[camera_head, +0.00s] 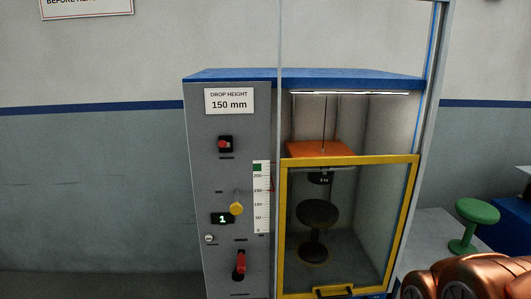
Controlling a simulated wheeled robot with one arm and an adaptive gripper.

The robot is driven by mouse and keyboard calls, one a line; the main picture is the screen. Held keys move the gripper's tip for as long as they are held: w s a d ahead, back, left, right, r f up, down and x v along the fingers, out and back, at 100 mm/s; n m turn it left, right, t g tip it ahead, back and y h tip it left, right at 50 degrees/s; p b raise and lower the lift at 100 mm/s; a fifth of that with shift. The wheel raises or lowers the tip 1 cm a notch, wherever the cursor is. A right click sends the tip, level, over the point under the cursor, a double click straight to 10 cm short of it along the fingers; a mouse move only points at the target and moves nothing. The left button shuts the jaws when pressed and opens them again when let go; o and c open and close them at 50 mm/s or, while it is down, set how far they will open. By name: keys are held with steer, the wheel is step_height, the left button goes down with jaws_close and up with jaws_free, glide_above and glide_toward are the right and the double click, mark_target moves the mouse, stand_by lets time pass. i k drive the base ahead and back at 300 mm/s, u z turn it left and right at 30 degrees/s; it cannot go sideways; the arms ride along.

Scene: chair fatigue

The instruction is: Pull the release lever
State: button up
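A grey test machine (230,110) with a blue top stands against the wall. Low on its front panel is a red-handled lever (240,262) in a dark slot; it looks like the release lever, but its label is too small to read. The handle looks roughly upright. My gripper is not in view. A copper-coloured part of my arm shows at the bottom right, well apart from the lever.
The panel also holds a red switch (225,144), a yellow knob (236,208), a display (222,219) reading 1 and a height scale (261,195). A yellow-framed guard (350,161) fronts the chamber with a dark stool (317,214). A green stool (474,224) stands right.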

mark_target(221, 144)
steer(key=u, duration=0.55)
steer(key=k, duration=1.3)
steer(key=u, duration=1.3)
steer(key=i, duration=0.7)
steer(key=u, duration=0.7)
steer(key=i, duration=0.75)
steer(key=z, duration=0.85)
steer(key=i, duration=0.75)
steer(key=z, duration=0.9)
